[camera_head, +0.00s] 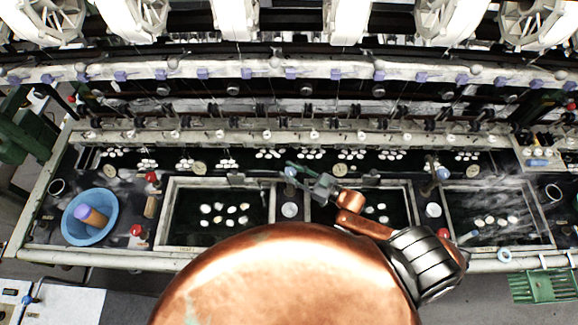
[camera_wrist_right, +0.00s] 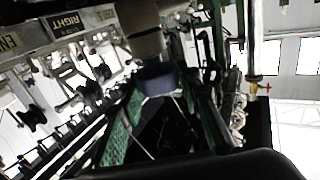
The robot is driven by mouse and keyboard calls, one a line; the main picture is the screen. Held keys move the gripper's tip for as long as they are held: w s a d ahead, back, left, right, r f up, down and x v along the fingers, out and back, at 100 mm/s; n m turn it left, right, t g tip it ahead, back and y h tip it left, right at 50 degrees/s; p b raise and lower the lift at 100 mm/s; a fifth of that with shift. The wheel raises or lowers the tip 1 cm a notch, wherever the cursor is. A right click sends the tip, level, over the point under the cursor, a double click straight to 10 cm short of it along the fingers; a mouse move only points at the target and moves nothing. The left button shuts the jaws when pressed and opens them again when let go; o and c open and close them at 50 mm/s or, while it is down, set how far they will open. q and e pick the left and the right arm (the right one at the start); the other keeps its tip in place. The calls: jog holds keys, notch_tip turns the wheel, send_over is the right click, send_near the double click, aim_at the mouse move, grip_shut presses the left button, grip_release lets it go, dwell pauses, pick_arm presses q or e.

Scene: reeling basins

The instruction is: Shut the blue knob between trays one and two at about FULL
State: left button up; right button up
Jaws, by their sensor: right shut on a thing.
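The blue knob (camera_head: 290,172) stands on its post between the left tray (camera_head: 167,215) and the middle tray (camera_head: 412,210). My right gripper (camera_head: 296,168) reaches it from the right, with its green fingers around the knob. In the right wrist view the knob (camera_wrist_right: 155,78) sits between the two green fingers (camera_wrist_right: 160,100) of my right gripper, which is shut on it. Labels reading "END" and "RIGHT" show at the upper left there; I cannot read the FULL mark. My left gripper is not in view.
Another blue knob (camera_head: 442,173) stands between the middle and right trays. A blue bowl (camera_head: 70,232) is at the left. A long trough with white cocoons (camera_head: 270,153) runs behind the trays. A green rack (camera_head: 545,287) lies at the lower right.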

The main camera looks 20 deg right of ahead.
jog(key=shift+r+m+t+h+p, duration=0.1)
jog(key=shift+m+t+h+p, duration=0.55)
jog(key=shift+h, duration=0.5)
jog(key=shift+r+m+t+h+p, duration=0.1)
jog(key=shift+m+t+h+p, duration=0.35)
jog(key=shift+m+h+p, duration=0.45)
jog(key=shift+w+h, duration=0.1)
jog(key=shift+h, duration=0.25)
jog(key=o, duration=1.2)
jog(key=shift+f, duration=0.15)
jog(key=v, duration=1.2)
